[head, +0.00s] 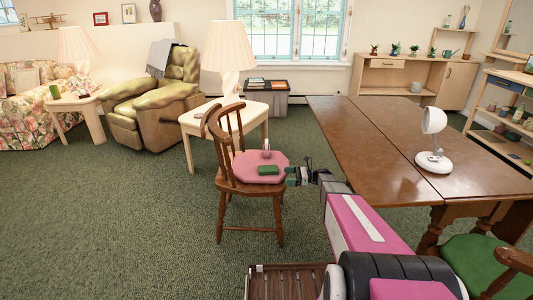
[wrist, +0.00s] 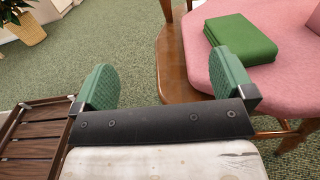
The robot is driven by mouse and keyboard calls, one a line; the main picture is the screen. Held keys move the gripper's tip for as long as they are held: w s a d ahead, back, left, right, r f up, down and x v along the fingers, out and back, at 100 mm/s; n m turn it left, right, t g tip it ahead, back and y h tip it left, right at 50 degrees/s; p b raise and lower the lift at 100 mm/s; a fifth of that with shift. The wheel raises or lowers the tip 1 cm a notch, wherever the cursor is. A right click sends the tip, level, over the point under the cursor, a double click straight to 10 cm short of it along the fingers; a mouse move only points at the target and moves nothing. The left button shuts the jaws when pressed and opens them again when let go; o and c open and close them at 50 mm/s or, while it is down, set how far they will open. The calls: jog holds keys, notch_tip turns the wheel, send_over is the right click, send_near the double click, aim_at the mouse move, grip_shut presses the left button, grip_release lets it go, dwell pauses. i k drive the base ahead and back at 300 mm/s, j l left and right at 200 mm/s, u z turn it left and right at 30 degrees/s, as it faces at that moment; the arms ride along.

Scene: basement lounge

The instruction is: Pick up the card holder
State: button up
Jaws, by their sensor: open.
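A small green block-shaped object, which looks like the card holder (head: 268,170), lies flat on the pink seat cushion (head: 247,169) of a wooden chair (head: 232,188). In the wrist view the card holder (wrist: 240,40) is at the upper right, near the cushion's edge. My gripper (head: 296,176) is at the right side of the chair. In the wrist view my gripper (wrist: 166,80) is open, its green finger pads wide apart with nothing between them.
The chair's backrest (head: 218,134) rises on the left. A brown table (head: 375,150) with a white fan (head: 433,140) is at the right. A side table (head: 250,108) stands behind. Carpet at left is clear.

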aim_at(265, 153)
jog(key=i, duration=0.95)
